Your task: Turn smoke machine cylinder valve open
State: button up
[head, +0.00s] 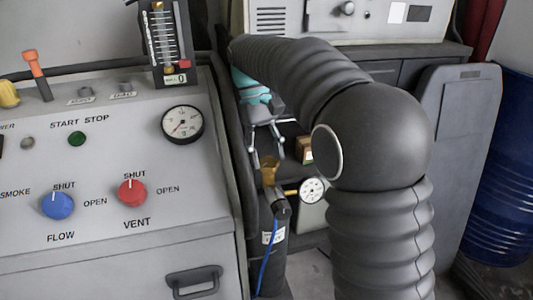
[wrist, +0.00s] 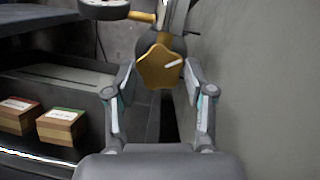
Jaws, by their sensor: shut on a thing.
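The cylinder valve's knob is brass-yellow and star-shaped (wrist: 158,66), with a white mark pointing right and slightly up in the wrist view. In the head view the brass valve (head: 268,170) sits on top of a dark cylinder (head: 273,252). My gripper (wrist: 159,76) is shut on the knob, one finger on each side. In the head view my gripper (head: 267,138) reaches down to the valve from behind, partly hidden by my dark ribbed arm. A round pressure gauge (head: 312,190) is on the valve's right side; its edge shows in the wrist view (wrist: 105,9).
A grey console (head: 120,195) with blue FLOW and red VENT knobs stands close on the left. Small boxes (wrist: 16,115) lie on a shelf beside the cylinder. A blue hose (head: 266,265) hangs along the cylinder. A blue drum (head: 500,175) stands far right.

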jog(key=o, duration=1.1)
jog(key=shift+a, duration=0.1)
jog(key=shift+o, duration=0.2)
